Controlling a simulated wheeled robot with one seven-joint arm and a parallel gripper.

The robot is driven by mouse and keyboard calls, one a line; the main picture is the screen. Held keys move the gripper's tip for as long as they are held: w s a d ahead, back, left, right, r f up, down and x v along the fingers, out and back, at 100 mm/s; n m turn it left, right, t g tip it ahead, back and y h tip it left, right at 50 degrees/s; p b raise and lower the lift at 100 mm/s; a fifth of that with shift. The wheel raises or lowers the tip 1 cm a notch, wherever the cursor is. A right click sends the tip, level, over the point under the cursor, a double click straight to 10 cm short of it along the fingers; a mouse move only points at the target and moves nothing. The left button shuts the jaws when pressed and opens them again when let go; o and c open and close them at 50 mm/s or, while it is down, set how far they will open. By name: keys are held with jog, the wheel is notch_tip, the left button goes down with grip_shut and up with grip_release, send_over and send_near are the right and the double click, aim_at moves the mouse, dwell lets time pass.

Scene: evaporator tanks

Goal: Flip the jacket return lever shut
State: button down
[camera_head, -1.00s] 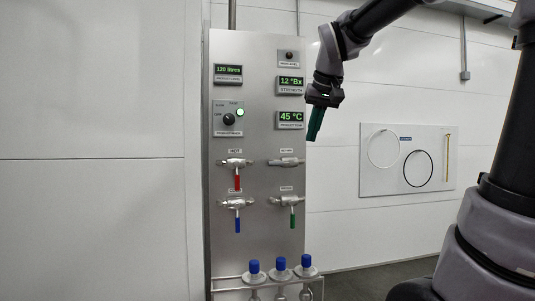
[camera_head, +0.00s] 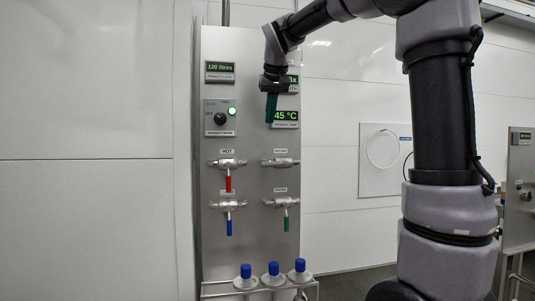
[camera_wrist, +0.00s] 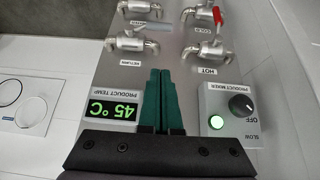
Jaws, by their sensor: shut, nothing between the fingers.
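The return valve (camera_head: 281,162) is the upper right one of the valves on the steel panel, beside the hot valve. It also shows in the wrist view (camera_wrist: 131,44), above its RETURN label. No hanging coloured handle shows on it, and its lever's exact angle is hard to tell. My gripper (camera_head: 271,122) points down in front of the panel, above the return valve, and partly covers the displays. In the wrist view its green fingers (camera_wrist: 162,74) are together and empty, between the temperature display and the mixer switch, apart from the return valve.
The hot valve's red lever (camera_head: 228,184), a blue lever (camera_head: 229,227) and a green lever (camera_head: 286,222) hang down. The mixer switch (camera_head: 220,118) is at left. Blue-capped fittings (camera_head: 273,268) stand in a rail below. A white wall plate (camera_head: 378,170) is at right.

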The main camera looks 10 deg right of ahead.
send_over(275, 164)
jog(key=a, duration=0.3)
jog(key=f, duration=0.8)
jog(key=shift+w+d+f, duration=0.2)
jog(key=shift+w+d, duration=0.05)
jog(key=shift+w, duration=0.1)
jog(key=shift+s+f, duration=0.25)
jog(key=shift+f, duration=0.6)
jog(key=shift+s+f, duration=0.2)
jog(key=shift+f, duration=0.65)
jog(key=shift+a+f, duration=0.1)
